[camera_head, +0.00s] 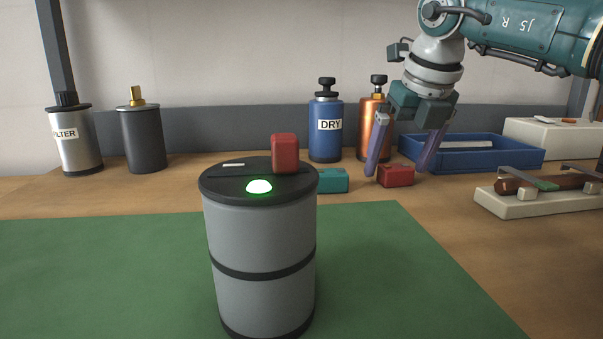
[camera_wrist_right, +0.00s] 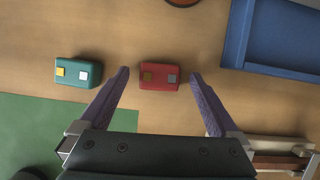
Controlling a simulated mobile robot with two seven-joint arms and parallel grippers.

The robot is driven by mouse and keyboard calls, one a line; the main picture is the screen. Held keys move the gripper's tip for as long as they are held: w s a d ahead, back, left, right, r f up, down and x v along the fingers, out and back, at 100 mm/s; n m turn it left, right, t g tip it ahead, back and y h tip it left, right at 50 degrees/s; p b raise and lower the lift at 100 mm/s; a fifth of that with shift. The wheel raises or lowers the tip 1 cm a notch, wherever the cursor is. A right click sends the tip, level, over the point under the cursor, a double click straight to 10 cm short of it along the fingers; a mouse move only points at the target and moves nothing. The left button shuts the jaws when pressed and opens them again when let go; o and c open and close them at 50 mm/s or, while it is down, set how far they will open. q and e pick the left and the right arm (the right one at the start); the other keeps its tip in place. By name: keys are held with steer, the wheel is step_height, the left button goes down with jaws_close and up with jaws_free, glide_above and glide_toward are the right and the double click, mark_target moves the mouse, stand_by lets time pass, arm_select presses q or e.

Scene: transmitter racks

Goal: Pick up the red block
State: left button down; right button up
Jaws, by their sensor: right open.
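A red block (camera_head: 395,176) lies on the wooden table beyond the green mat. It also shows in the right wrist view (camera_wrist_right: 159,84), with a dark and a pale square on its face. My right gripper (camera_head: 396,172) is open and points down at this block. In the right wrist view its fingertips (camera_wrist_right: 160,73) appear on either side of the block, with visible gaps; contact is not visible. A second red, upright block-like piece (camera_head: 285,153) shows at the back of the grey drum's lid. My left gripper is not in view.
A teal block (camera_wrist_right: 78,73) lies left of the red block. The grey drum (camera_head: 262,250) with a lit green dome stands in front. Blue (camera_head: 325,143) and orange (camera_head: 371,135) bottles stand behind. A blue tray (camera_head: 510,158) and a cream fixture (camera_head: 520,205) are right.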

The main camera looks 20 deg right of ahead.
steer(key=c, duration=1.5)
